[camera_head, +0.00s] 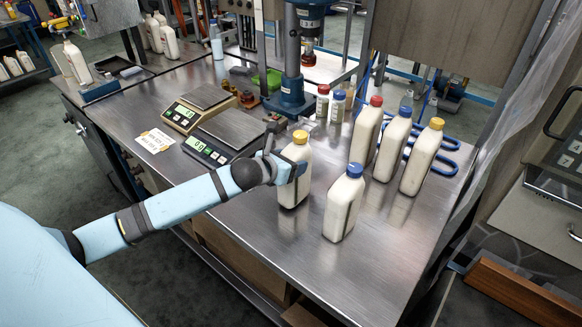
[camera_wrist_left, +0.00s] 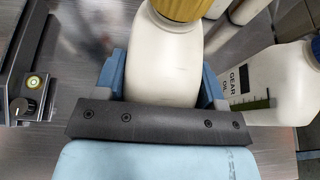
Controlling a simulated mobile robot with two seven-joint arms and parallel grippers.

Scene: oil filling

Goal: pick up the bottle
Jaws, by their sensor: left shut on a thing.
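A white bottle with a yellow cap (camera_head: 294,185) stands upright on the steel table. My left gripper (camera_head: 290,168) reaches it from the left and is shut around its upper part, below the cap. In the left wrist view the same bottle (camera_wrist_left: 163,58) sits between the two blue fingers (camera_wrist_left: 163,82), with its yellow cap at the top edge. The bottle's lower part is hidden there by the gripper. I cannot tell whether its base is touching the table. My right gripper is not in view.
A blue-capped white bottle (camera_head: 343,205) stands close to the right of the held one; a gear oil bottle (camera_wrist_left: 272,85) shows in the wrist view. Several more bottles stand behind. Two scales (camera_head: 222,132) and a blue press (camera_head: 291,95) are behind my gripper. The front right table is clear.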

